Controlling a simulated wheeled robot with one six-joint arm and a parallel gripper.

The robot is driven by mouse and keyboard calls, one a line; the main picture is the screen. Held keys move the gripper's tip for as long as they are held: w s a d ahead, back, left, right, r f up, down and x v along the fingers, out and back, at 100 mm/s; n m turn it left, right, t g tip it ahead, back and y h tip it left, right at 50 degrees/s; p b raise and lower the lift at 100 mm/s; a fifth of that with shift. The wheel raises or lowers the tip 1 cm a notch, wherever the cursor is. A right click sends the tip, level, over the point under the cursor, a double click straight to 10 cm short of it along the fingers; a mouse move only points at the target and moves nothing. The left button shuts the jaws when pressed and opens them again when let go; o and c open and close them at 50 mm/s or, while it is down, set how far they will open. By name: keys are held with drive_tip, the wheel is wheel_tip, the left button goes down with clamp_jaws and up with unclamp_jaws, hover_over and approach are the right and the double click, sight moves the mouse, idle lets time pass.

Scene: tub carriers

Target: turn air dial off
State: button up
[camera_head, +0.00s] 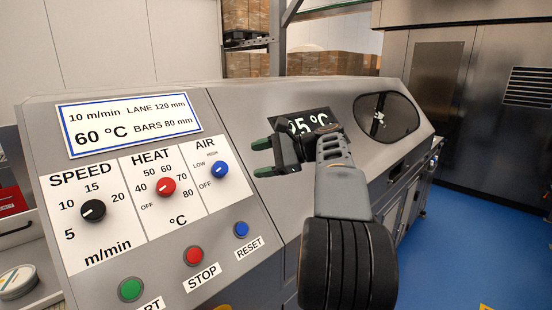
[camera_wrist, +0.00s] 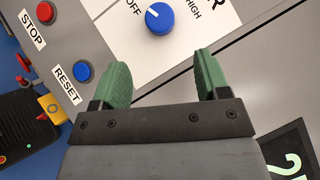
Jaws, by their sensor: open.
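The blue air dial (camera_head: 220,169) sits on the white AIR panel at the right of the dial row, with OFF, LOW and HIGH printed around it. It also shows at the top of the wrist view (camera_wrist: 160,19). A small white mark on its face lies on the side toward OFF there, but I cannot tell its exact setting. My gripper (camera_head: 262,158) has green fingertips and is open and empty. It is right of the dial in the head view, apart from it. In the wrist view the dial is beyond the gap between my fingers (camera_wrist: 163,68).
The red heat dial (camera_head: 166,187) and black speed dial (camera_head: 93,210) are left of the air dial. Green start (camera_head: 131,289), red stop (camera_head: 193,255) and blue reset (camera_head: 241,229) buttons lie below. A temperature display (camera_head: 309,123) is behind my gripper.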

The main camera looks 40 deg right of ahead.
drive_tip(key=shift+v, duration=2.2)
